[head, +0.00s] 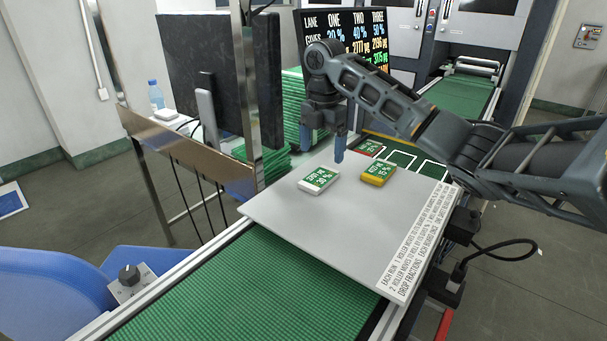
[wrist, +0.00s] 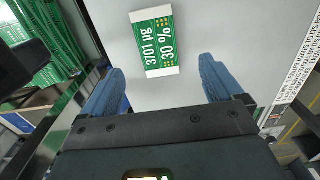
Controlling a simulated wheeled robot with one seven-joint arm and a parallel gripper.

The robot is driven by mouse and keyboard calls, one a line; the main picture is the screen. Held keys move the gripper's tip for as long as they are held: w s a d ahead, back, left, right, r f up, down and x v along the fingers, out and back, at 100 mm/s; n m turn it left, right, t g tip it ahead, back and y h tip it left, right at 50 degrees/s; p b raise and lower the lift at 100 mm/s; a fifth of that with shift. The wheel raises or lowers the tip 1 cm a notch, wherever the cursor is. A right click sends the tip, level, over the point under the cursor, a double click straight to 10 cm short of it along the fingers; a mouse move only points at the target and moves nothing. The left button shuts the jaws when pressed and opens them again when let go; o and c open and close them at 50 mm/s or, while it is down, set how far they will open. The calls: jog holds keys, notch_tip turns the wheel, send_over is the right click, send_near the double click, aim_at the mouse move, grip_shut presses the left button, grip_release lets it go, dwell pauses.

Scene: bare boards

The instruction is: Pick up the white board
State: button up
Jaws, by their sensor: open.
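The white board (head: 318,181) is a small block with a green label on top, lying flat on the light grey plate (head: 330,235).
A yellow board (head: 377,174) with a green label lies to the right of the white one. A dark monitor (head: 222,80) and a metal post stand at left. The plate's front is clear.

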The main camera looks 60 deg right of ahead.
aim_at(319, 178)
jog(key=shift+w+a+f+p, duration=0.1)
jog(key=shift+f+p, duration=0.3)
jog(key=shift+f, duration=1.55)
jog(key=shift+w+a+f+p, duration=0.1)
jog(key=shift+f+p, duration=0.3)
jog(key=shift+f, duration=1.5)
jog(key=shift+c, duration=0.4)
jog(key=c, duration=1.1)
jog(key=shift+r, duration=0.15)
jog(key=shift+r, duration=0.65)
jog(key=r, duration=0.1)
jog(key=r+b, duration=0.1)
jog(key=r, duration=0.1)
jog(key=shift+s+d, duration=0.2)
jog(key=shift+d, duration=0.15)
jog(key=s+d+r+b, duration=0.2)
jog(key=s+d+r, duration=0.4)
jog(key=d, duration=0.3)
jog(key=shift+r, duration=0.25)
